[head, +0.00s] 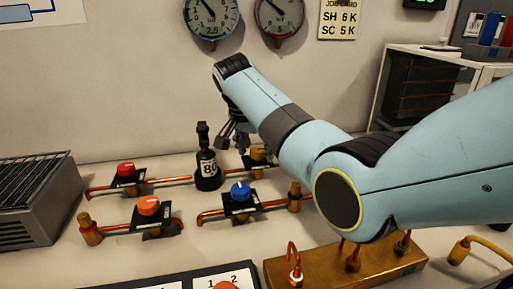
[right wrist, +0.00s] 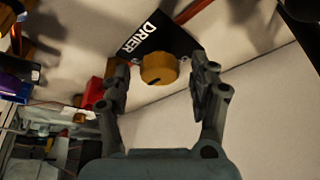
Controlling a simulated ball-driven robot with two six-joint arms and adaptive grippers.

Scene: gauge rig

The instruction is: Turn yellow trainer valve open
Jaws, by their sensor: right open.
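The yellow valve knob (right wrist: 158,69) shows in the right wrist view, on a black plate (right wrist: 150,38) marked DRIER. In the head view the yellow knob (head: 257,154) sits at the back of the bench, partly hidden by my right arm and gripper. My right gripper (head: 232,138) points down close to this valve. In the wrist view its fingers (right wrist: 160,88) are open, one on each side of the knob, with visible gaps, so the knob is not gripped. My left gripper is not in view.
Red (head: 125,169), orange (head: 148,205) and blue (head: 241,191) valves sit on copper pipes nearby. A brass manifold (head: 340,270) lies in front, and a grey ribbed box (head: 35,210) stands left.

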